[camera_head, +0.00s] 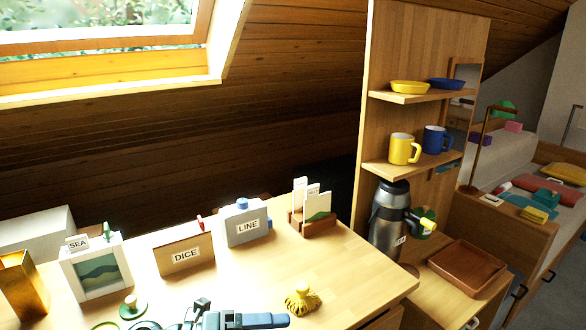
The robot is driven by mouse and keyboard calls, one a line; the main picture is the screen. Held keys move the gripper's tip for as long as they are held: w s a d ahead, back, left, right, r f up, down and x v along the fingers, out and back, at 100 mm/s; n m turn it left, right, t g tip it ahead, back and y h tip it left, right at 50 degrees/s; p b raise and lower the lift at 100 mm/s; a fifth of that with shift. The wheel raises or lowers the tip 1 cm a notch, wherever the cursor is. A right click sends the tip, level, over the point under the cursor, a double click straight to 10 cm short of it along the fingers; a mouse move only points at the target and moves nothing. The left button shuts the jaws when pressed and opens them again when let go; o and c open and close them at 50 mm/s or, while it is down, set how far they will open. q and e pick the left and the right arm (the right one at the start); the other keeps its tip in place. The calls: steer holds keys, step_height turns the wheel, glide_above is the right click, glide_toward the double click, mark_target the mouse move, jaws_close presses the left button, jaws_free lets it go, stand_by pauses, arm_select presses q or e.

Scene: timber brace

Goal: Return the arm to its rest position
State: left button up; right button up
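Part of one of my arms, blue-grey with black fittings, shows at the bottom edge. It looks like my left gripper (262,320), pointing right over the desk (345,285). The frame cuts it off, and its finger gap cannot be made out. I see nothing held in it. A yellow tasselled object (302,301) lies on the desk just to its right, apart from it. My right gripper is not in view.
On the desk stand a SEA picture frame (97,272), a DICE board (184,256), a LINE box (246,226), a card holder (314,222) and a gold box (22,290). A flask (388,222) and wooden tray (467,267) stand right, below shelves with mugs (402,149). The front-right desktop is clear.

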arm_select(q)
steer(key=a+n+t+y+p, duration=0.2)
steer(key=a+n+t+y, duration=0.35)
steer(key=n+t, duration=1.1)
steer(key=s+a+f+n+g+y, duration=0.2)
steer(key=s+f+n+g+y, duration=0.2)
steer(key=s+f+n, duration=0.2)
steer(key=s+a+f+n+g+y+p, duration=0.1)
steer(key=s+a+f+n+g+y, duration=0.2)
steer(key=f+n, duration=0.6)
steer(key=s+n+g, duration=0.1)
steer(key=s+g, duration=0.1)
steer(key=shift+s+y, duration=0.35)
steer(key=shift+d, duration=0.1)
